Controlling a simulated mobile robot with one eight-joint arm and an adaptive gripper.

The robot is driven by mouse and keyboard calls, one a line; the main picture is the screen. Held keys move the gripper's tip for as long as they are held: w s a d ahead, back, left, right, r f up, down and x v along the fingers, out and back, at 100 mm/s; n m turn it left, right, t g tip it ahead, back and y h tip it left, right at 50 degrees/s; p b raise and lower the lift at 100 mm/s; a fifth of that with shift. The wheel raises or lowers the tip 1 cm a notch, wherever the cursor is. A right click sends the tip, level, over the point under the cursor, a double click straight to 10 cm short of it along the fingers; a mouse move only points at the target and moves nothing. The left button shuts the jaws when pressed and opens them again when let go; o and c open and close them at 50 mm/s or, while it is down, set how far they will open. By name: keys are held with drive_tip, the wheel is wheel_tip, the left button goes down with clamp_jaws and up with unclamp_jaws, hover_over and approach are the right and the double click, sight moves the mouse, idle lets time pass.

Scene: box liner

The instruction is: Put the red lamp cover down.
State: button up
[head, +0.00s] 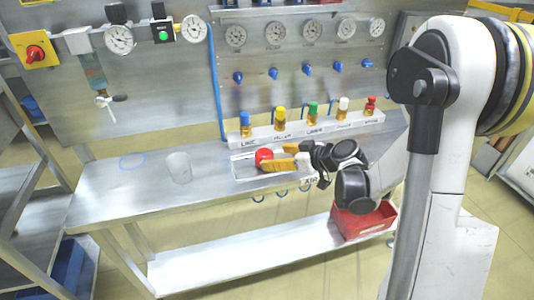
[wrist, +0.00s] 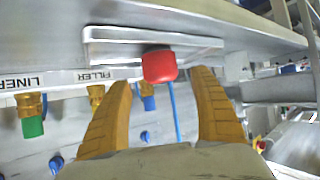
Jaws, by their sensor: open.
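The red lamp cover (head: 264,156) is a small rounded red piece at the shallow metal tray (head: 243,173) on the bench. My gripper (head: 276,162), with yellow fingers, points left at the cover from the right. In the wrist view, the red cover (wrist: 160,66) sits ahead of and between the two spread fingertips (wrist: 163,82), with gaps on both sides. The jaws are open and do not grip it. The cover overlaps the tray (wrist: 110,50) in that view; its underside is hidden, so I cannot see its contact with the tray.
A row of colour-capped fittings (head: 313,110) stands on a labelled ledge behind the tray. A red bin (head: 362,222) sits on the lower shelf.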

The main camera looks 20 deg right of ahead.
drive_tip(key=p+v, duration=0.1)
drive_tip(key=v, duration=0.5)
drive_tip(key=s+a+r+m+g+h, duration=0.1)
drive_tip(key=s+a+r+m+h, duration=0.1)
drive_tip(key=s, duration=0.5)
drive_tip(key=s+a+r+m+g+h, duration=0.1)
drive_tip(key=s+r+m+h, duration=0.1)
drive_tip(key=s, duration=0.5)
drive_tip(key=s+a+r+m+g+h, duration=0.1)
drive_tip(key=s+a+r+m+h, duration=0.1)
drive_tip(key=s+r, duration=0.2)
drive_tip(key=s, duration=0.3)
drive_tip(key=shift+s+a+m+h, duration=0.15)
drive_tip(key=shift+a+m+h, duration=0.15)
drive_tip(key=shift+m, duration=0.1)
